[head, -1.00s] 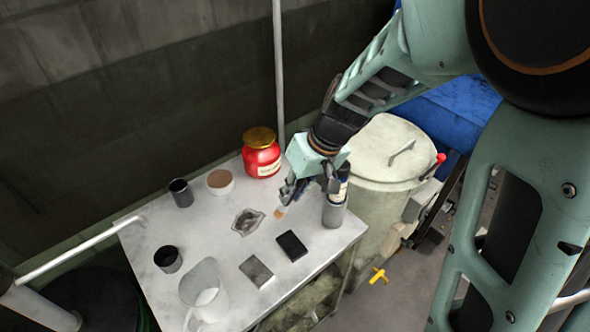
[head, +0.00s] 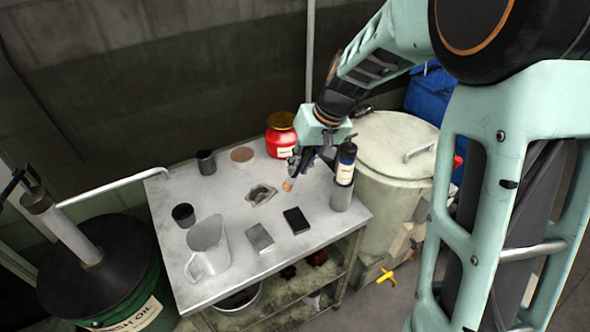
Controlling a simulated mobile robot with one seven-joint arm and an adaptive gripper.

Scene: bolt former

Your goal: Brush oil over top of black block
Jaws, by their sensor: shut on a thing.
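The black block (head: 296,220) lies flat on the grey table (head: 200,278), near its front right edge. My gripper (head: 298,164) is above the right part of the table, behind the block and apart from it. It is shut on a brush (head: 288,184), whose light brown bristle end points down and left. Most of the brush is hidden by the fingers. A grey block (head: 260,238) lies left of the black block. A clear jug (head: 206,246) stands at the front left; I cannot tell whether it holds oil.
A dark bottle on a grey cylinder (head: 342,192) stands close right of my gripper. A pale bin (head: 385,180) stands right; an oil drum (head: 130,306) left.

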